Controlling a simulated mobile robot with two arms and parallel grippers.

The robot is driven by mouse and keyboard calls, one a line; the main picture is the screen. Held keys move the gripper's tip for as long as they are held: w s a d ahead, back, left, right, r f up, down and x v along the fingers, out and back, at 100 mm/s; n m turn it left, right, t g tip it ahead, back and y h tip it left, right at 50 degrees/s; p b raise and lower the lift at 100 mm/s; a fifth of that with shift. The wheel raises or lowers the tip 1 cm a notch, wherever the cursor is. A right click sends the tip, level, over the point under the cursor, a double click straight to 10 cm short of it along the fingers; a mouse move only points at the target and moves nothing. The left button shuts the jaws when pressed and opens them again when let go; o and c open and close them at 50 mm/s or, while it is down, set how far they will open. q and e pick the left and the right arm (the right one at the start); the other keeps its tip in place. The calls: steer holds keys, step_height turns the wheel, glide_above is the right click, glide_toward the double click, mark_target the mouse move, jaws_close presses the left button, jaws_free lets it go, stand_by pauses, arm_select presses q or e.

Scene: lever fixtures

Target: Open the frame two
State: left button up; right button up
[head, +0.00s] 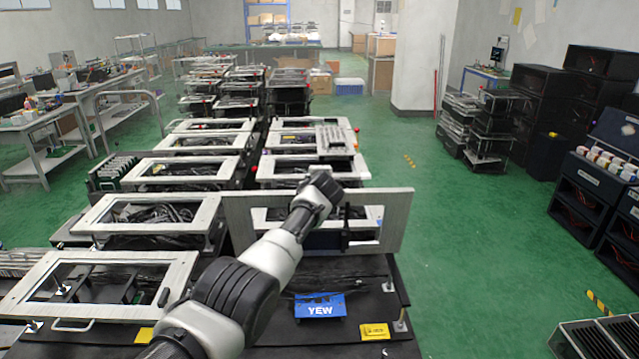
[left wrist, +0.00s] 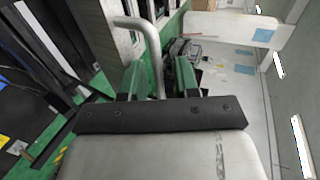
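One metal frame (head: 397,222) with a window opening stands raised, nearly upright, on the right-hand front fixture. I cannot read any number on it. My left arm reaches across it in the head view, and its wrist is at the frame's top edge; the fingers are hidden there. In the left wrist view a bent grey tube handle (left wrist: 153,48) passes between the two fingers of my left gripper (left wrist: 158,82). Gaps seem to show on both sides of the handle, so the fingers look open around it. My right gripper is in neither view.
A blue YEW sign (head: 320,306) and a yellow tag (head: 375,331) sit on the dark base in front. Other framed fixtures, such as the front left one (head: 95,258), lie flat in two rows. Green floor (head: 480,240) is free to the right.

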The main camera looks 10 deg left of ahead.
arm_select(q)
steer(key=shift+s+d, duration=0.1)
steer(key=shift+s, duration=0.05)
steer(key=v, duration=1)
steer(key=shift+s, duration=0.25)
stand_by(0.4)
